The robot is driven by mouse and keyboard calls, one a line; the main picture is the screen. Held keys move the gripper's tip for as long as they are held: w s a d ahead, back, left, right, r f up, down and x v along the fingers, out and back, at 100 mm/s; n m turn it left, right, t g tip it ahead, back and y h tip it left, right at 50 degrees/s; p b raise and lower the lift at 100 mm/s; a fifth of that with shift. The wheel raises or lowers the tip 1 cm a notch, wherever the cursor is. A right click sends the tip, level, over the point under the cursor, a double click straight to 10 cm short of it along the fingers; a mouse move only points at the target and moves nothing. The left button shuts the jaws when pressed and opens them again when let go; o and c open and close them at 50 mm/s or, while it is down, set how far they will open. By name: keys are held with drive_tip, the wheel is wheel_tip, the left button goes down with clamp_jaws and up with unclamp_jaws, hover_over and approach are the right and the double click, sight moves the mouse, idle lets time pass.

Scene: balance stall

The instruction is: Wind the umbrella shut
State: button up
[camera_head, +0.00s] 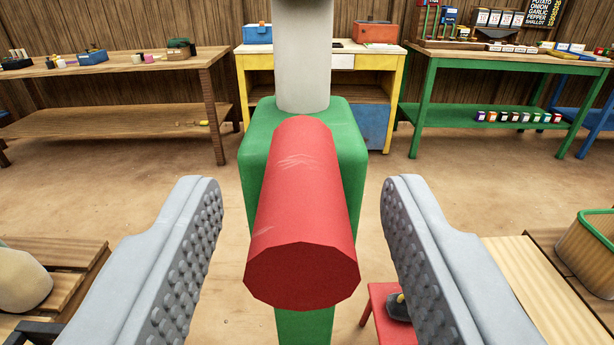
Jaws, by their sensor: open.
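A red faceted handle (304,215) points toward the camera from a green housing (352,150). A pale grey pole (303,60) rises from the top of the housing and leaves the picture at the top. My gripper (306,215) is open, with one studded grey finger on each side of the red handle. Visible gaps separate both fingers from the handle. The umbrella's canopy is not in view, so how far it is open cannot be seen.
A wooden bench (130,65) stands at the back left, a yellow desk (400,62) behind the pole, and a green-legged table (480,58) at the back right. A red stool (380,325) is low at right. A green-rimmed bin (585,255) stands at the right edge.

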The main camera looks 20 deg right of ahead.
drive_tip(key=v, duration=0.8)
drive_tip(key=shift+s, duration=0.4)
drive_tip(key=s+d+r+n+t+y, duration=0.1)
drive_tip(key=s+r+y, duration=0.25)
drive_tip(key=s, duration=0.65)
drive_tip(key=s+r+n+t+y, duration=0.15)
drive_tip(key=s+r, duration=0.25)
drive_tip(key=s, duration=0.5)
drive_tip(key=s+d+f+g, duration=0.1)
drive_tip(key=s+f, duration=0.2)
drive_tip(key=s, duration=0.6)
drive_tip(key=s+d+f+n+g, duration=0.1)
drive_tip(key=s+d+f, duration=0.1)
drive_tip(key=s, duration=0.8)
drive_tip(key=shift+s+f+y, duration=0.25)
drive_tip(key=shift+f+y, duration=0.05)
drive_tip(key=shift+f, duration=0.4)
drive_tip(key=shift+d, duration=0.1)
drive_tip(key=shift+c, duration=0.2)
